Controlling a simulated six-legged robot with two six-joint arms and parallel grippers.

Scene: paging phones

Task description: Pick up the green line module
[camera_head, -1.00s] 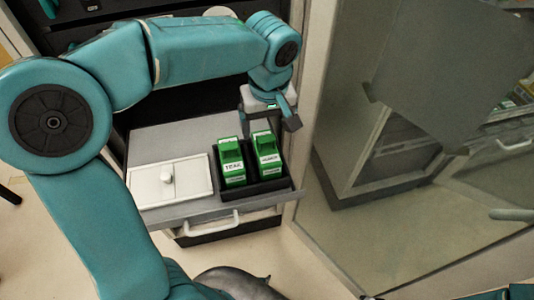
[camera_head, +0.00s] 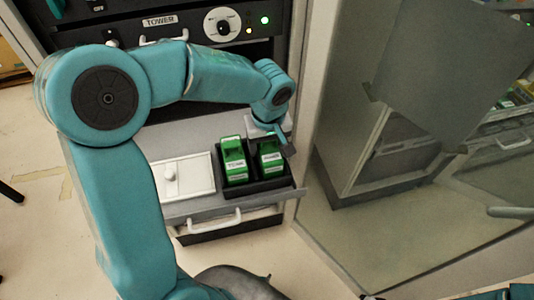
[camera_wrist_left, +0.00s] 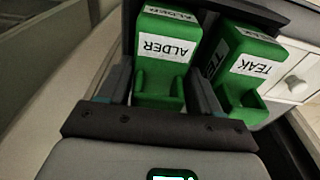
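Two green line modules stand side by side in a black holder (camera_head: 262,186) in the drawer. The module labelled ALDER (camera_head: 271,158) is on the right in the head view; it also shows in the left wrist view (camera_wrist_left: 160,75). The module labelled TEAK (camera_head: 235,160) is left of it and appears on the right in the left wrist view (camera_wrist_left: 248,68). My left gripper (camera_head: 279,137) is low over ALDER. In the left wrist view its open fingers (camera_wrist_left: 160,92) stand either side of ALDER; contact cannot be told. My right gripper is not in view.
The grey drawer (camera_head: 222,205) is pulled out and holds a white lidded box (camera_head: 184,178) left of the holder. A black panel (camera_head: 180,28) marked TOWER with a dial is above. A glass-like panel (camera_head: 390,220) stands close on the right.

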